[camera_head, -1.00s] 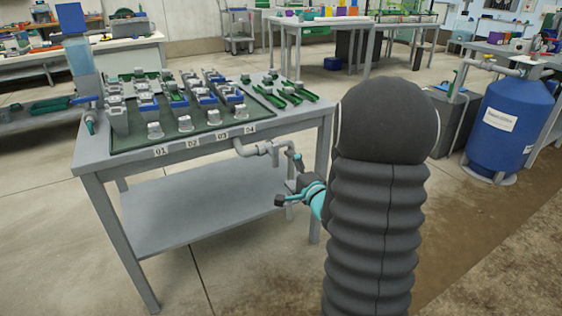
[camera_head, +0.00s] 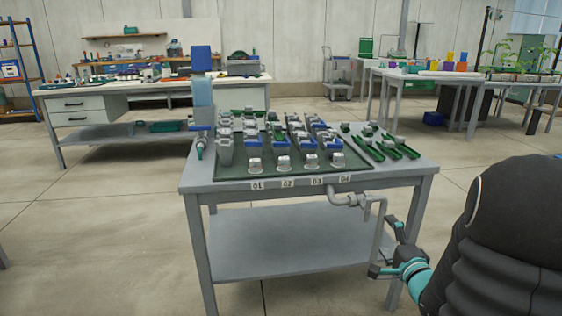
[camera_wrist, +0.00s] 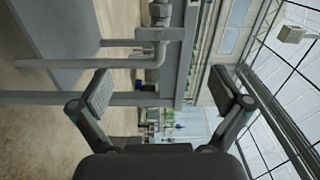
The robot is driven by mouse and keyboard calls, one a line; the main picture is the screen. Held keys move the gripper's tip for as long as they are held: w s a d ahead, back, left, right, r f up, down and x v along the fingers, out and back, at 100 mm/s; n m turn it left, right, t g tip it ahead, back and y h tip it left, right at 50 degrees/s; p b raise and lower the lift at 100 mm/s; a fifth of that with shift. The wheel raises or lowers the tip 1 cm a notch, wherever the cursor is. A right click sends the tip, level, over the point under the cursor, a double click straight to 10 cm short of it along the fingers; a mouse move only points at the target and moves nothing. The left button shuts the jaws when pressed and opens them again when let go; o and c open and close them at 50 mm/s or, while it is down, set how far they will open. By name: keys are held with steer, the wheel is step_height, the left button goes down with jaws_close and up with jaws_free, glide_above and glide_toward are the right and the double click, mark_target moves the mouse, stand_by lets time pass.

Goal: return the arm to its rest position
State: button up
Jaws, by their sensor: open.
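My arm with its dark ribbed sleeve shows at the right of the head view. My gripper (camera_head: 392,248) is at its end, by the front right corner of the grey skid table (camera_head: 225,282). It also shows in the wrist view (camera_wrist: 160,93), with its two fingers spread wide and nothing between them. A grey pipe with an elbow (camera_head: 345,199) hangs from the table's front edge close to the gripper. In the wrist view the pipe (camera_wrist: 158,42) is seen beyond the fingers. I cannot tell whether any part touches it.
A workbench (camera_head: 105,92) is behind. Floor at left (camera_head: 100,230) is clear.

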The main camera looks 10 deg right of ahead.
steer(key=s+d+f+n+g+h, duration=0.2)
steer(key=d+f+g, duration=0.1)
steer(key=f, duration=0.2)
steer(key=s+d+f+n+g+h, duration=0.2)
steer(key=f+g, duration=0.1)
steer(key=f, duration=0.3)
steer(key=s+n+g, duration=0.4)
steer(key=s+g, duration=0.2)
steer(key=s, duration=0.1)
steer(key=s+a+r+n+y, duration=0.1)
steer(key=s+a+r+n, duration=0.2)
steer(key=s+a+r, duration=0.2)
steer(key=s+a+r+n+y, duration=0.1)
steer(key=s+a+r+n, duration=0.2)
steer(key=a, duration=0.8)
steer(key=s+a+r+n+y, duration=0.1)
steer(key=s+a+r+n, duration=0.2)
steer(key=s+a+r, duration=0.4)
steer(key=shift+a+r, duration=0.65)
steer(key=shift+a, duration=0.4)
